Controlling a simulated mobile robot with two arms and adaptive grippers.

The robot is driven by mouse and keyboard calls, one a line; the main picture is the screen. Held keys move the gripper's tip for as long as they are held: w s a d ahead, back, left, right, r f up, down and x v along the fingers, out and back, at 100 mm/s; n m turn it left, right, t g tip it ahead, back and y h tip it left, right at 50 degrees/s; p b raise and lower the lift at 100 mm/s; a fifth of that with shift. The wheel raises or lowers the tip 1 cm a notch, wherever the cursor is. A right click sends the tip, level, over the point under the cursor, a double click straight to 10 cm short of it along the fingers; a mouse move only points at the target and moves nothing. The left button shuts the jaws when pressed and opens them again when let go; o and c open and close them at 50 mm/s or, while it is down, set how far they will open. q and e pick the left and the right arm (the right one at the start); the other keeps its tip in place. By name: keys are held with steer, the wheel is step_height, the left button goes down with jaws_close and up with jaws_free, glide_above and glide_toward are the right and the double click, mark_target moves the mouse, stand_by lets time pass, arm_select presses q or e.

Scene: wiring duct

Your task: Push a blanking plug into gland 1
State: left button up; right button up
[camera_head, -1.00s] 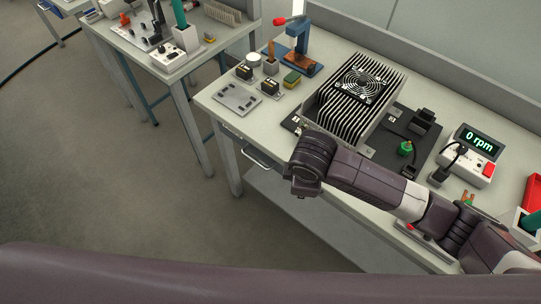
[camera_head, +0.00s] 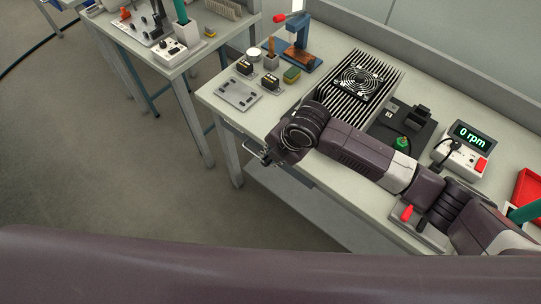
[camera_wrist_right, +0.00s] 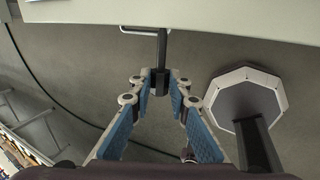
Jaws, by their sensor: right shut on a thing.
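My right gripper (camera_head: 266,158) is just off the front edge of the bench, beside the drawer handle, and mostly hidden by its own wrist. In the right wrist view its blue-padded fingers (camera_wrist_right: 163,80) close at their tips on a slim black part (camera_wrist_right: 161,50) with a thicker lower end. I cannot tell whether this part is a blanking plug. No gland can be made out with certainty, and no number 1 is readable. My left gripper is in neither view.
On the bench stand a grey plate with dark slots (camera_head: 240,92), a finned heat sink with a fan (camera_head: 362,78), a green knob (camera_head: 402,143) and a meter reading 0 rpm (camera_head: 466,148). Floor in front is clear.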

steer(key=shift+r, duration=0.1)
steer(key=shift+w+d, duration=0.9)
steer(key=shift+w, duration=0.25)
steer(key=shift+w+d, duration=0.85)
steer(key=shift+w, duration=0.3)
steer(key=shift+p, duration=0.45)
stand_by(0.4)
steer(key=shift+w+d+b, duration=0.5)
steer(key=shift+w+d, duration=0.35)
steer(key=shift+w, duration=0.3)
steer(key=shift+w+d+b, duration=0.5)
steer(key=shift+w+d, duration=0.3)
steer(key=shift+w, duration=0.35)
stand_by(0.4)
steer(key=o, duration=0.9)
